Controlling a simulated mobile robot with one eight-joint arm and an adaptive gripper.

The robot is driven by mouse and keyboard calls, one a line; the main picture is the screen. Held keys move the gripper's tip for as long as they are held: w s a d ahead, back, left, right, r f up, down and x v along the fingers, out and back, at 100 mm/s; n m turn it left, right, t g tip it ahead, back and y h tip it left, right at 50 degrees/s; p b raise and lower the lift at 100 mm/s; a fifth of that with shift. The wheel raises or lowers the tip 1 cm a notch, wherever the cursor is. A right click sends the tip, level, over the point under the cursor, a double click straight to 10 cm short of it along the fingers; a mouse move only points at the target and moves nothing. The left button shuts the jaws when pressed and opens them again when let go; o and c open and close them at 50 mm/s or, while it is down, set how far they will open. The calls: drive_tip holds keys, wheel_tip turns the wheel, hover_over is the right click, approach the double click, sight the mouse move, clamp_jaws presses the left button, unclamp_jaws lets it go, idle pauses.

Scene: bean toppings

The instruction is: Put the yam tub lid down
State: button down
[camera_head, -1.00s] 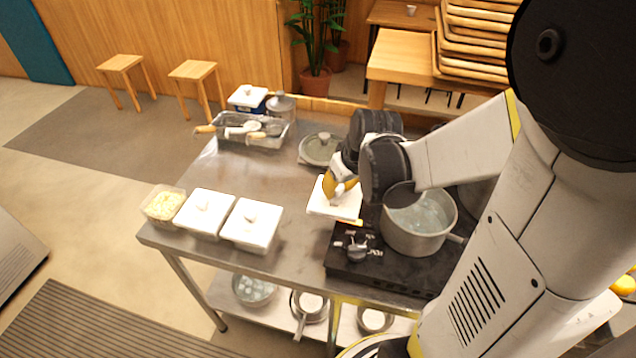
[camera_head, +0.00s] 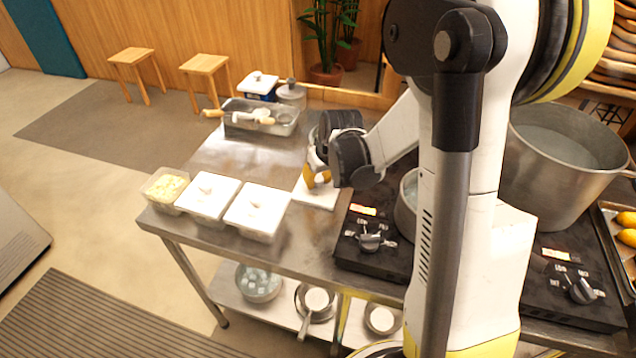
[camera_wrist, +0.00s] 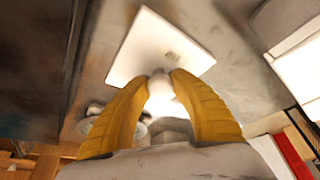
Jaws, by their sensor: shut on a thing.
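My gripper (camera_head: 316,180) has its yellow fingers shut on the knob of a square white lid (camera_head: 318,197). In the wrist view, the fingertips (camera_wrist: 160,76) pinch the round knob at the middle of the lid (camera_wrist: 150,38). The lid is low over the steel table, right of the white-lidded tubs and left of the stove; I cannot tell whether it touches the tabletop. An open tub (camera_head: 163,190) with pale yellow pieces stands at the table's left end.
Two tubs with white lids (camera_head: 207,197) (camera_head: 258,212) stand beside the open tub. A metal tray (camera_head: 262,125) of utensils lies at the back. A black stove (camera_head: 372,240) with a pot is to the right. The tabletop (camera_head: 225,155) between tray and tubs is bare.

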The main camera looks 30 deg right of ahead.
drive_tip(key=shift+r, duration=0.1)
drive_tip(key=shift+f, duration=0.2)
drive_tip(key=c, duration=1.2)
unclamp_jaws()
drive_tip(key=shift+o, duration=0.2)
drive_tip(key=shift+r, duration=0.1)
drive_tip(key=shift+r, duration=0.25)
drive_tip(key=p+v, duration=0.5)
drive_tip(key=v, duration=0.7)
drive_tip(key=s+a+r+t, duration=0.1)
drive_tip(key=s+a+r, duration=0.3)
drive_tip(key=s, duration=0.3)
drive_tip(key=s+a+r+t, duration=0.1)
drive_tip(key=s+a+r, duration=0.4)
drive_tip(key=s+a, duration=0.2)
drive_tip(key=shift+s+a+t, duration=0.15)
drive_tip(key=shift+s+t, duration=0.15)
drive_tip(key=shift+s, duration=0.25)
